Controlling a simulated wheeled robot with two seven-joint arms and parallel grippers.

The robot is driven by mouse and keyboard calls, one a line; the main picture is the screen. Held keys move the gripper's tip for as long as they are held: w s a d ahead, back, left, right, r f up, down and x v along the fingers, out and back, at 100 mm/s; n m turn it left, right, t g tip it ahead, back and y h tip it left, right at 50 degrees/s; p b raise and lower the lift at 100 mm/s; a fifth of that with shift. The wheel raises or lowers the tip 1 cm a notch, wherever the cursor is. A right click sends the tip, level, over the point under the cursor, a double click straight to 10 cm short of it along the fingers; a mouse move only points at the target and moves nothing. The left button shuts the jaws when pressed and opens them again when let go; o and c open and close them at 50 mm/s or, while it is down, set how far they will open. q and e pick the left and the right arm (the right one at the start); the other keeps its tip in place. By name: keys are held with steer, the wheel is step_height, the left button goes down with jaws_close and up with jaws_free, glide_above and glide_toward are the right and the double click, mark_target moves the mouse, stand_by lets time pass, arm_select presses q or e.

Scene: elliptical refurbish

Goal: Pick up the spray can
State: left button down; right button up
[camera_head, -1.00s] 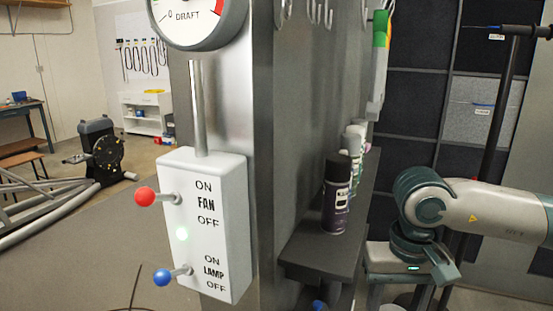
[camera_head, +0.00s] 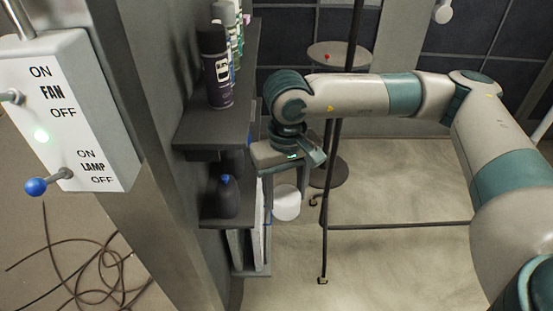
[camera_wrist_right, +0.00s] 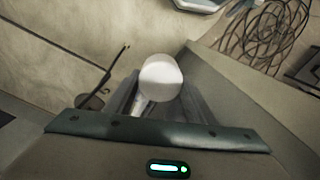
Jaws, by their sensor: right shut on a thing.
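A dark purple can (camera_head: 217,82) with a black top and a white label stands upright at the front of the upper shelf (camera_head: 205,128) in the head view. It looks like a spray can. My right gripper (camera_head: 287,172) is to the right of this shelf, lower than the can and apart from it. In the right wrist view my right gripper (camera_wrist_right: 157,103) is shut on a white round-ended object (camera_wrist_right: 160,76). The same white object (camera_head: 286,205) shows below the gripper in the head view. Its full shape is hidden. My left gripper is not in view.
Several more bottles (camera_head: 232,30) stand behind the can. A dark bottle with a blue tip (camera_head: 227,195) is on the lower shelf. A switch box (camera_head: 85,120) with a blue-knobbed lever is at the left. A thin black stand (camera_head: 331,200) rises beyond my right arm.

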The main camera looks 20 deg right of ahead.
steer(key=s+f, duration=0.3)
steer(key=f, duration=0.5)
steer(key=s+f, duration=0.3)
steer(key=f, duration=0.6)
steer(key=shift+s+f, duration=0.2)
steer(key=shift+f, duration=0.05)
